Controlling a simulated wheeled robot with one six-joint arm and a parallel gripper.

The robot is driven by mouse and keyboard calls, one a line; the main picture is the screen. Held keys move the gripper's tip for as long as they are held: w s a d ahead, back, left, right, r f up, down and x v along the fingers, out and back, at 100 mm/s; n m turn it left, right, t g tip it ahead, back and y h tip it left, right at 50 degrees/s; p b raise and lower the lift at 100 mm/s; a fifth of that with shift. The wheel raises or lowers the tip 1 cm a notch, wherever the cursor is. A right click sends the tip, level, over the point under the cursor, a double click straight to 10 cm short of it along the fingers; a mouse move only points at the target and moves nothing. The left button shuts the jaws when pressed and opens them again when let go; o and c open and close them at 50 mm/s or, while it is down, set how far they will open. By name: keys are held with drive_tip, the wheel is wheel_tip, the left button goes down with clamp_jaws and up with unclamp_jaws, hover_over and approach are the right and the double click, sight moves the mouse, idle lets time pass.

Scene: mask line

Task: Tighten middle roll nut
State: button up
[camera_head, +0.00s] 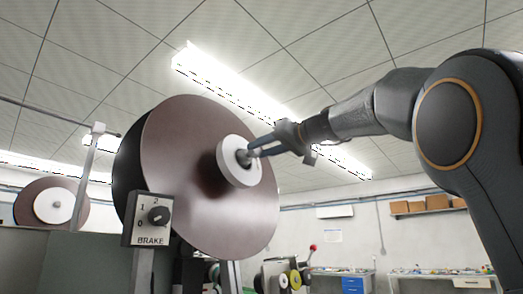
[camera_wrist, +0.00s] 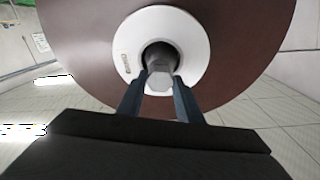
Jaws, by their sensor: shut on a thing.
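A large brown roll disc (camera_head: 180,170) has a white round hub (camera_head: 227,165) at its centre. A grey nut (camera_head: 243,157) sticks out of the hub. My gripper (camera_head: 252,153) reaches in from the right with its fingers at the nut. In the wrist view the nut (camera_wrist: 160,75) sits in the dark hole of the white hub (camera_wrist: 195,35), between the tips of my gripper (camera_wrist: 160,92). The gripper is shut on the nut. The brown disc (camera_wrist: 90,50) fills the upper part of that view.
A brake box (camera_head: 150,219) with a dial marked 0, 1, 2 stands in front of the disc at lower left. Another roll (camera_head: 50,203) stands at far left. Workbenches and a blue cabinet (camera_head: 352,284) are at the back right.

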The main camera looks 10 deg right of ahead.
drive_tip(key=m+h, duration=0.1)
drive_tip(key=m, duration=0.3)
drive_tip(key=shift+s+a+r+p, duration=0.1)
drive_tip(key=shift+p, duration=0.25)
drive_tip(key=m+g+h+p, duration=0.1)
drive_tip(key=m+p, duration=0.2)
drive_tip(key=m, duration=0.5)
drive_tip(key=m+g+h+p, duration=0.1)
drive_tip(key=m+p, duration=0.2)
drive_tip(key=m, duration=0.5)
drive_tip(key=r+m+g+h+p, duration=0.1)
drive_tip(key=m+p, duration=0.2)
drive_tip(key=m, duration=0.5)
drive_tip(key=shift+w, duration=0.2)
drive_tip(key=shift+m+g+y, duration=0.3)
drive_tip(key=shift+m+g, duration=0.3)
drive_tip(key=shift+m, duration=1)
